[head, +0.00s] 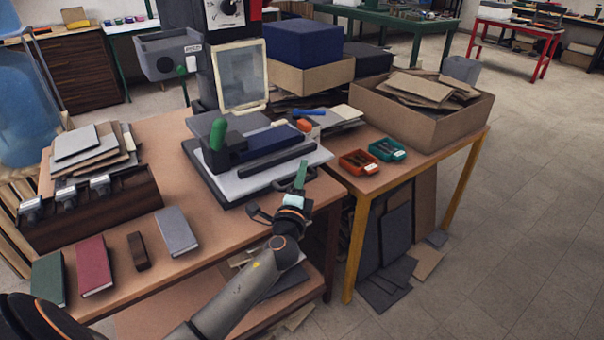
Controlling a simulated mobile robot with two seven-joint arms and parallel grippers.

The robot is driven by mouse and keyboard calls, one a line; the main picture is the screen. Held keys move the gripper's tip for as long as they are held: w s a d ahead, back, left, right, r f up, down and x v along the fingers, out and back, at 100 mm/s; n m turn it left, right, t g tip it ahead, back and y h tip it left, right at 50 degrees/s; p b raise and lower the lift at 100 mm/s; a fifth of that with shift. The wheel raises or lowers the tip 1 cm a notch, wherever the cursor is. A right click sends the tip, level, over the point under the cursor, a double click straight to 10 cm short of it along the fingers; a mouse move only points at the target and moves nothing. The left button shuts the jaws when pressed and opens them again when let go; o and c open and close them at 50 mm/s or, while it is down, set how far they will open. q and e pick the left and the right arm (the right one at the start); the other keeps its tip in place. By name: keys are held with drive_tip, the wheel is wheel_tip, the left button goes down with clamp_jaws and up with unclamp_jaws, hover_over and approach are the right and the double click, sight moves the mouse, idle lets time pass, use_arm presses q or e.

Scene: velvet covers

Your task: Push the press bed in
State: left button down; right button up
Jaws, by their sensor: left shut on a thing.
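The press (235,70) stands at the back of the wooden bench, with a dial on its head and a pale-framed clear guard hanging in front. Its press bed (252,183), a light grey plate on a dark base, juts out toward the front right. A dark blue block, a green-knobbed part and a black bar lie on or over it. My left gripper (299,186) is at the bed's front right corner, shut on the bed's handle; the wrist partly hides the grip. My right gripper is out of view.
On the right table are red (359,163) and green (387,149) trays and a cardboard box (420,115). Floor at right is clear.

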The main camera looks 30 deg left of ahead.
sight(291, 164)
use_arm(q)
drive_tip(key=shift+r, duration=0.5)
drive_tip(key=a, duration=0.1)
drive_tip(key=w+a, duration=0.1)
drive_tip(key=a+b, duration=0.1)
drive_tip(key=a, duration=0.1)
drive_tip(key=shift+w+a, duration=0.1)
drive_tip(key=shift+w, duration=0.3)
drive_tip(key=c, duration=0.9)
unclamp_jaws()
drive_tip(key=shift+o, duration=0.2)
drive_tip(key=shift+f, duration=0.1)
drive_tip(key=shift+s+f, duration=0.1)
drive_tip(key=shift+f, duration=0.1)
drive_tip(key=shift+s, duration=0.15)
drive_tip(key=v, duration=1.2)
drive_tip(key=shift+b, duration=0.4)
